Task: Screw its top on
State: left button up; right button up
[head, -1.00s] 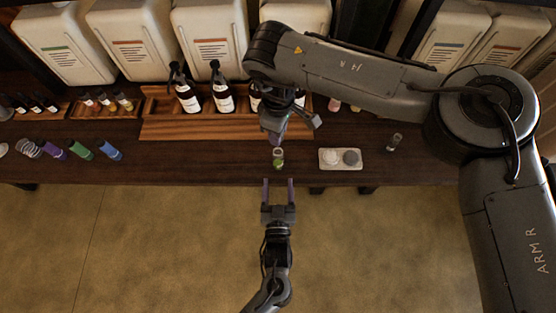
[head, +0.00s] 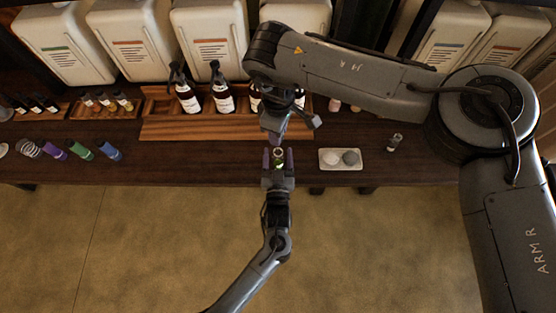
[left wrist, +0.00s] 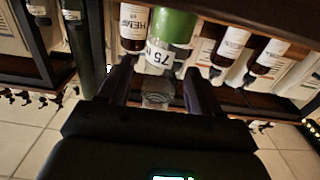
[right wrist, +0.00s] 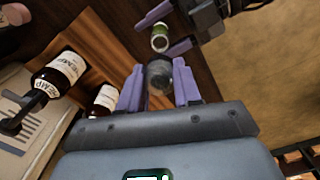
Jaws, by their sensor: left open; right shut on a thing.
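A small clear bottle with a green band (head: 279,157) stands near the table's front edge; its open round mouth shows from above. It is also seen in the left wrist view (left wrist: 175,27) with a "75" label and in the right wrist view (right wrist: 160,38). My left gripper (head: 278,157) is open, with one purple finger on each side of the bottle. My right gripper (head: 274,140) is above and just behind the bottle. It is shut on a small grey round piece (right wrist: 159,76), probably the top, apart from the bottle's mouth.
A pale tray (head: 328,166) holding a white and a grey round piece lies to the right, with a small clear vial (head: 395,142) beyond. Coloured tubes (head: 80,150) lie far left. A wooden rack (head: 190,130) with dark bottles stands behind.

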pick_arm(q)
jog(key=shift+c, duration=0.3)
grip_shut()
pick_arm(e)
send_over(278, 151)
jog(key=shift+f, duration=2.45)
jog(key=shift+f, duration=0.1)
jog(key=shift+f, duration=0.8)
jog(key=shift+f, duration=0.55)
